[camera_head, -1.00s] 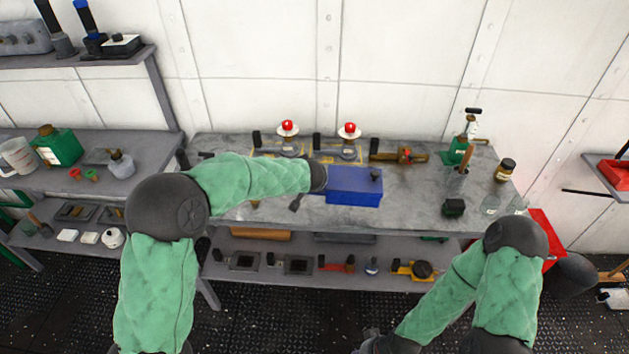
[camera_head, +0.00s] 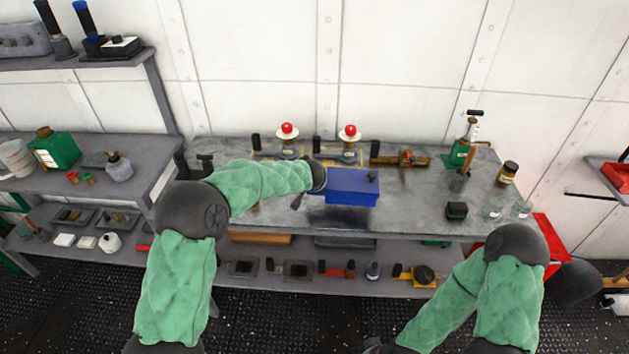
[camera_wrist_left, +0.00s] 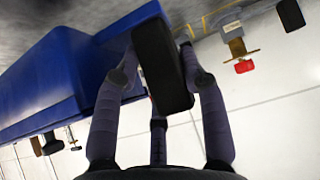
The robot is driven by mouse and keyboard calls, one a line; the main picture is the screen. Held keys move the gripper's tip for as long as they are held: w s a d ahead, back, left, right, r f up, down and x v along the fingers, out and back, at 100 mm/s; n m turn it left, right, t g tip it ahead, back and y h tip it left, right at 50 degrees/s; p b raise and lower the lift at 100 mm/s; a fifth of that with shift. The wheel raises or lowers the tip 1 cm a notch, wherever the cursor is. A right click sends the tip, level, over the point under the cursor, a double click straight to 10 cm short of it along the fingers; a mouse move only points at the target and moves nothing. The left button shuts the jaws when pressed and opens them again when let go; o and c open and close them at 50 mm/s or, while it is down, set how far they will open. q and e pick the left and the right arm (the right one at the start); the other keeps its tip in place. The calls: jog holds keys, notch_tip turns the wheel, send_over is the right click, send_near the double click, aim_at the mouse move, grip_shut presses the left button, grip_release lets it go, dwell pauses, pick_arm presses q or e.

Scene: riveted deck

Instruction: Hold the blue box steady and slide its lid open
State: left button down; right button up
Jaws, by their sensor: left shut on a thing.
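The blue box (camera_head: 348,190) is over the middle of the workbench, its lid (camera_head: 345,175) covering the top. A small dark knob (camera_head: 372,177) stands near the lid's right end. My left gripper (camera_head: 318,179) is at the box's left end. In the left wrist view the gripper (camera_wrist_left: 160,80) has its fingers around a black block at the end of the blue box (camera_wrist_left: 50,85). The contact is partly hidden. A dark patch lies on the bench below the box; I cannot tell if the box touches the bench. My right gripper (camera_head: 376,345) is cut off at the bottom edge.
The workbench (camera_head: 420,205) holds two red-topped buttons (camera_head: 350,132) behind the box and a brass-coloured tool (camera_head: 400,158).

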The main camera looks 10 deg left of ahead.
pick_arm(q)
jog(key=shift+r+b+x, duration=0.2)
jog(key=shift+b+x, duration=0.15)
jog(key=shift+x, duration=1.9)
jog(key=shift+w+a+f, duration=0.15)
jog(key=shift+w+f, duration=0.25)
jog(key=shift+w, duration=0.2)
jog(key=shift+w+a+f, duration=0.1)
jog(key=shift+w+f, duration=0.25)
jog(key=shift+w, duration=0.2)
jog(key=shift+f+b, duration=0.65)
jog(key=shift+b, duration=0.25)
